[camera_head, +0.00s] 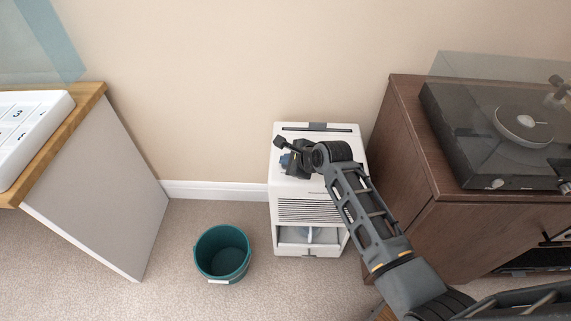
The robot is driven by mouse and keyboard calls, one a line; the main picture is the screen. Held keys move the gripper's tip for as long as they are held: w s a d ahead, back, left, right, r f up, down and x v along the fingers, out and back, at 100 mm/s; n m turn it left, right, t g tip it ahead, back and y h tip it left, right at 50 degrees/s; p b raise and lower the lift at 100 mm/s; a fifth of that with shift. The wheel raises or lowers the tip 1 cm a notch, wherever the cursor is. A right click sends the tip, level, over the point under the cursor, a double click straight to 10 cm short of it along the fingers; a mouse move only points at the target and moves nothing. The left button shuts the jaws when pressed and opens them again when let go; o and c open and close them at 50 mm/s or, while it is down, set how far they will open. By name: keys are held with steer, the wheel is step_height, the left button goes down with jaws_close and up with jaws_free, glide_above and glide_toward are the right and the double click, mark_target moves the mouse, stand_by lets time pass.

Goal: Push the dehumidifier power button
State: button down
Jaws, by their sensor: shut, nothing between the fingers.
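The dehumidifier (308,212) is a white upright box with a slatted front grille, standing on the carpet against the wall. A dark slot runs along the back of its top. My gripper (285,160) is shut and empty, at the left part of the dehumidifier's top. A small blue patch shows beside it. My wrist and arm cover the middle and right of the top, and I cannot make out the power button. I cannot tell whether the gripper touches the top.
A teal bucket (222,254) stands on the carpet to the left. A dark wood cabinet (432,222) with a turntable (520,128) stands close on the right. A wood-topped counter (100,195) is at the left. Carpet between counter and bucket is clear.

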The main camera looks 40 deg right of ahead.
stand_by(0.4)
steer(key=shift+r+p, duration=0.5)
steer(key=shift+p, duration=0.35)
step_height(320, 180, up, 6)
steer(key=p, duration=0.7)
stand_by(0.9)
